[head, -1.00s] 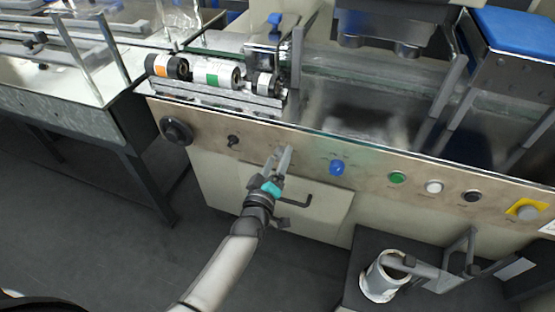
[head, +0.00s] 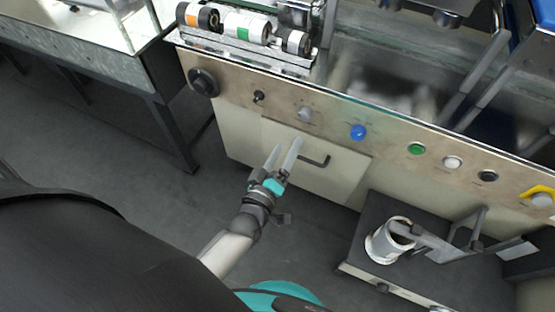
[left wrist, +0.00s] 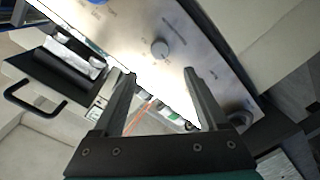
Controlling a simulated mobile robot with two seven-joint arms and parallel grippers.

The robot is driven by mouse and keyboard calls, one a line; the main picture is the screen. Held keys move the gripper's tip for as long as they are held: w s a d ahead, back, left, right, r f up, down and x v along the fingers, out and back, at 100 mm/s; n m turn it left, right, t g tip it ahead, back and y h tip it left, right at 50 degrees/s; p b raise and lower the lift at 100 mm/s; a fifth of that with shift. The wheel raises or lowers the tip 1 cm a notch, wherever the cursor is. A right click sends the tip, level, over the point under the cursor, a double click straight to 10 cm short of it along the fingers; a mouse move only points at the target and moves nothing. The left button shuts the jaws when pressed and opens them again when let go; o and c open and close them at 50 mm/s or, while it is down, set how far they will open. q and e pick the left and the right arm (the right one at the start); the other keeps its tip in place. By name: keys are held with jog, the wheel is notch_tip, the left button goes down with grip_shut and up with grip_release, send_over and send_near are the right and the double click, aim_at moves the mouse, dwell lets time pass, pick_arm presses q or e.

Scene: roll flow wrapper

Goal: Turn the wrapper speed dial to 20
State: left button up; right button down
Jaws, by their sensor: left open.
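A small grey round dial (head: 304,113) sits on the front panel (head: 330,122), between a black toggle switch and a blue button. It also shows in the left wrist view (left wrist: 160,48), just beyond the fingertips. Small print lies beside it; I cannot read its setting or label. My left gripper (head: 285,149) is open and empty, below the dial in the head view and apart from it. In the left wrist view its two fingers (left wrist: 160,76) stand apart, with no object between them. My right gripper is not in view.
On the panel are a large black knob (head: 203,82), the toggle switch (head: 258,96), the blue button (head: 358,132) and a green button (head: 416,148). A black bent handle (head: 318,161) sticks out below. A white roll (head: 388,241) stands lower right. Open floor lies left.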

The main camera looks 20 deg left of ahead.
pick_arm(q)
jog(key=shift+s+r+p, duration=0.15)
jog(key=shift+s+p, duration=0.15)
jog(key=shift+s, duration=1.9)
